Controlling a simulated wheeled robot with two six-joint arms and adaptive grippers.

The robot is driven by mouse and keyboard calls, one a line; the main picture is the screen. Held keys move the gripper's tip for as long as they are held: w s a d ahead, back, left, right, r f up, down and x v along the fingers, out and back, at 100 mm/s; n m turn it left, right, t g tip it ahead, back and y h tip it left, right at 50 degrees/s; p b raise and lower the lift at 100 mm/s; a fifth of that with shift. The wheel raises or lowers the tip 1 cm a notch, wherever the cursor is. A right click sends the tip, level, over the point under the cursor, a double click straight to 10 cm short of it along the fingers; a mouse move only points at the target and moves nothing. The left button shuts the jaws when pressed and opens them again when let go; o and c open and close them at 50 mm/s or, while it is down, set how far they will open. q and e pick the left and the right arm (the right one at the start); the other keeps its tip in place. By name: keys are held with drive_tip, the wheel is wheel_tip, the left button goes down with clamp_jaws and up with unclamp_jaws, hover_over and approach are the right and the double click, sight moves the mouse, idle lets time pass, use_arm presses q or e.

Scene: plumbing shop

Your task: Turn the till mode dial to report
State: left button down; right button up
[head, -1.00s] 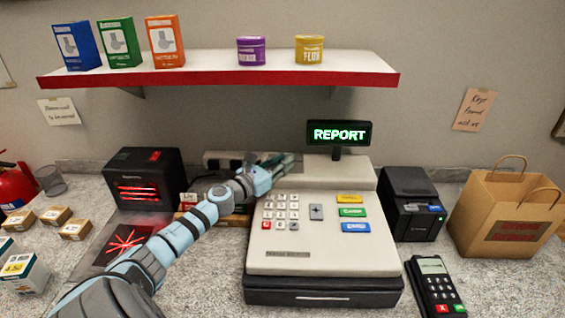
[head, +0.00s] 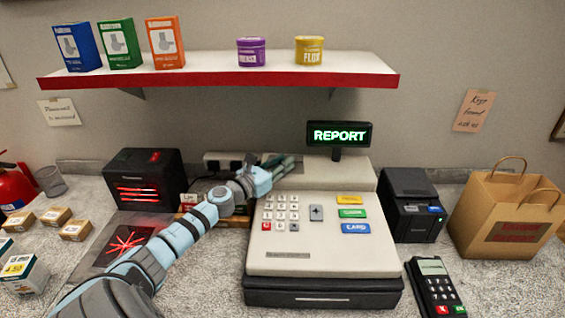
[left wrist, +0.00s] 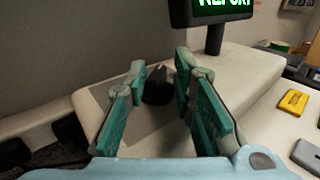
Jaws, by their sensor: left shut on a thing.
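The cream till (head: 335,262) stands in the middle of the counter. Its black display (head: 339,134) reads REPORT in green letters. The dark mode dial (left wrist: 157,91) sits on the till's upper left part, below the display in the left wrist view. My left gripper (head: 281,164) reaches over that part of the till from the left. It is shut on the dial, which lies between its green finger pads in the wrist view (left wrist: 160,86). In the head view the gripper hides the dial. My right gripper is not in view.
A black device with red glowing lines (head: 146,180) stands left of the till. A black printer (head: 411,204), a card terminal (head: 435,285) and a paper bag (head: 506,212) stand to the right. A shelf (head: 218,70) with boxes and tins hangs above.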

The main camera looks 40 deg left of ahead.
use_arm(q)
drive_tip(key=shift+a+f, duration=0.1)
drive_tip(key=shift+f, duration=0.05)
drive_tip(key=c, duration=1.7)
unclamp_jaws()
drive_tip(key=shift+o, duration=0.8)
drive_tip(key=shift+s+a, duration=0.15)
drive_tip(key=shift+a, duration=0.1)
drive_tip(key=shift+d, duration=0.2)
